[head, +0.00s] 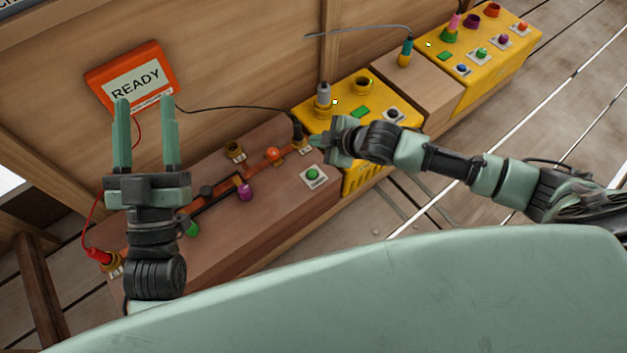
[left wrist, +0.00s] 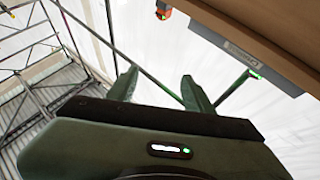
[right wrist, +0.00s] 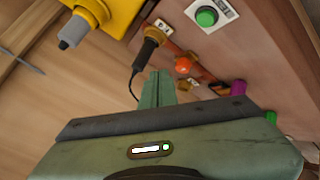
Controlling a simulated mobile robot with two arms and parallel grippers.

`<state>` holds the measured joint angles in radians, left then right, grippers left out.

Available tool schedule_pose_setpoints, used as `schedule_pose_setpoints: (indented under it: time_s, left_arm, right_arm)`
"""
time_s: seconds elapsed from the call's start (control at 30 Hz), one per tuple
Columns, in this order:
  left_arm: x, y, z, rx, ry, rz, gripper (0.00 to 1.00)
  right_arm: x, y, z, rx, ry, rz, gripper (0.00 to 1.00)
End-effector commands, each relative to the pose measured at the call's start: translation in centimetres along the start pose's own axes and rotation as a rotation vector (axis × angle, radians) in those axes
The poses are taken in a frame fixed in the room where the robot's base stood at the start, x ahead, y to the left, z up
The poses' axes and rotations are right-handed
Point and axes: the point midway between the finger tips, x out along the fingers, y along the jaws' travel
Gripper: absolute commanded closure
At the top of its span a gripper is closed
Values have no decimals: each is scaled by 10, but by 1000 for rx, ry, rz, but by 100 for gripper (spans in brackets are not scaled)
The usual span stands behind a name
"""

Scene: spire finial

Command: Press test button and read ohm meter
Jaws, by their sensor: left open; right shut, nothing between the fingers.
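The orange ohm meter (head: 134,80) hangs on the wooden wall and its display reads READY. The test button, a green button on a white plate (head: 313,174), is on the brown wooden box; it also shows in the right wrist view (right wrist: 207,16). My right gripper (head: 313,142) is shut and empty, above and behind the button in the head view, apart from it, close to the black plug (head: 298,134). My left gripper (head: 146,104) is open and empty, its fingertips overlapping the meter's lower edge in the head view. It also shows in the left wrist view (left wrist: 160,84).
A red plug (head: 98,256) sits at the box's left end; leads run from both plugs toward the meter. An orange bar with coloured knobs, including a purple one (head: 245,192), lies along the box. Yellow boxes (head: 409,127) with buttons and sockets stand to the right.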

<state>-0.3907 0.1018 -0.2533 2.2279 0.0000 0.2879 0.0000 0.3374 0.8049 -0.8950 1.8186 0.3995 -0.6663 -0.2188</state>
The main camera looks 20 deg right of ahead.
Motion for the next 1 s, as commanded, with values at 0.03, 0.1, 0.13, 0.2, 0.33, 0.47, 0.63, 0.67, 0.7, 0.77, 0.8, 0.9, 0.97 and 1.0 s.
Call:
schedule_pose_setpoints:
  time_s: [0.03,0.1,0.13,0.2,0.33,0.47,0.63,0.67,0.7,0.77,0.8,0.9,0.97,1.0]
  left_arm:
    - [-5,1,-13,-2,60,1,48]
    - [-7,2,-37,-4,126,2,48]
    - [-8,2,-46,-4,149,3,48]
    - [-10,2,-62,-6,193,3,48]
    - [-12,2,-79,-7,234,4,48]
    - [-12,2,-83,-7,242,4,48]
    - [-12,2,-82,-7,241,4,48]
    - [-12,2,-82,-7,241,4,48]
    - [-12,2,-82,-7,242,4,48]
    - [-12,2,-83,-7,249,4,48]
    - [-13,3,-85,-7,258,4,48]
    - [-16,4,-91,-10,300,6,48]
    - [-19,4,-97,-12,337,7,48]
    - [-22,5,-102,-14,366,8,48]
  right_arm:
    - [3,-7,1,-31,9,-6,100]
    - [0,-13,-2,-60,18,-20,100]
    - [-2,-15,-4,-70,20,-24,100]
    - [-4,-19,-6,-88,25,-33,100]
    - [-8,-22,-9,-106,29,-41,100]
    - [-10,-23,-10,-109,30,-44,100]
    - [-10,-23,-10,-108,30,-43,100]
    - [-10,-23,-10,-108,30,-43,100]
    - [-9,-23,-10,-108,30,-43,100]
    - [-9,-23,-10,-107,30,-43,100]
    - [-9,-23,-9,-107,30,-43,100]
    - [-7,-24,-8,-107,30,-43,100]
    - [-6,-25,-7,-107,30,-43,100]
    - [-5,-26,-6,-107,30,-43,100]
